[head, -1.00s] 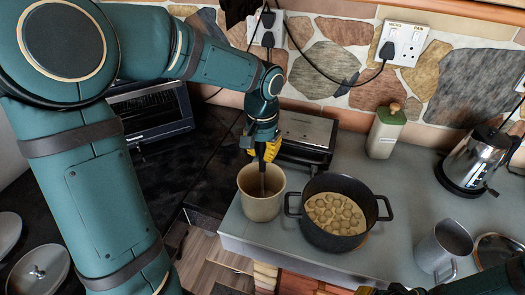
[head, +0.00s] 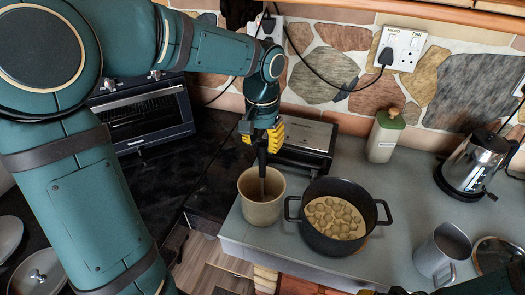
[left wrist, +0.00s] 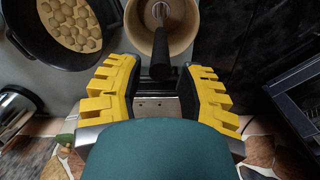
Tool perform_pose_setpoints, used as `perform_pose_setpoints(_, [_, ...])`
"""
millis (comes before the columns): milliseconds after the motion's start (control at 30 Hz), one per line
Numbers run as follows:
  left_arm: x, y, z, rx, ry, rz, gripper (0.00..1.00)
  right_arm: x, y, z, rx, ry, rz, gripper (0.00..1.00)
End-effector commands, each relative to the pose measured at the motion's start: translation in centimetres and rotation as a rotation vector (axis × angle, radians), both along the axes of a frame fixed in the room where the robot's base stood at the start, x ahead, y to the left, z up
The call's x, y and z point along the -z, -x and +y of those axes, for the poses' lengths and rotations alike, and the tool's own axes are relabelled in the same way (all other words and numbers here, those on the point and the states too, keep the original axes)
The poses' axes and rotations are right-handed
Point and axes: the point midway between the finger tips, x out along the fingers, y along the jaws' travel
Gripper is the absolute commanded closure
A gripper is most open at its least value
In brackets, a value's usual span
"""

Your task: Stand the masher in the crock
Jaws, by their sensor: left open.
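The masher (head: 262,164) stands in the beige crock (head: 258,212), head down, its black handle rising above the rim. Its metal shaft shows inside the crock, but its head is hidden in the head view. In the left wrist view, the handle (left wrist: 162,58) reaches past the crock's rim (left wrist: 134,22) towards me. My left gripper (head: 266,138) is at the handle's top end. Its yellow fingers (left wrist: 162,95) are spread wide on either side of the handle, with gaps between. My right gripper (head: 385,291) is barely visible at the bottom edge; its fingers are unclear.
A black pot (head: 309,233) of round pale pieces stands close right of the crock. The crock is near the counter's left edge.

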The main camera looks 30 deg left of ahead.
Motion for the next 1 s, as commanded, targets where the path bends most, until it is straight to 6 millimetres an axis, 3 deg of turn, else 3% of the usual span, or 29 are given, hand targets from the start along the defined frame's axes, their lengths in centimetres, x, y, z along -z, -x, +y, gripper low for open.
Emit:
perform_pose_setpoints(33, [-1.3, 0.0, 0.0, 0.0, 0.0, -0.004, 0.63, -0.3, 0.0, 0.0, 0.0, -0.001, 0.0, 0.66])
perform_pose_setpoints(200, [-4.5, 0.0, 0.0, 0.0, 0.0, -0.002, 0.63, -0.8, 0.0, 0.0, 0.0, -0.001, 0.0, 0.66])
perform_pose_setpoints(400, [-6.6, 0.0, 0.0, 0.0, 0.0, -0.001, 0.63, -1.0, 0.0, 0.0, 0.0, -0.002, 0.0, 0.66])
perform_pose_setpoints(1000, [-7.0, 0.1, 0.0, 0.0, 0.0, 0.001, 0.63, -1.1, 0.0, -0.1, 0.0, -0.002, 0.0, 0.66])
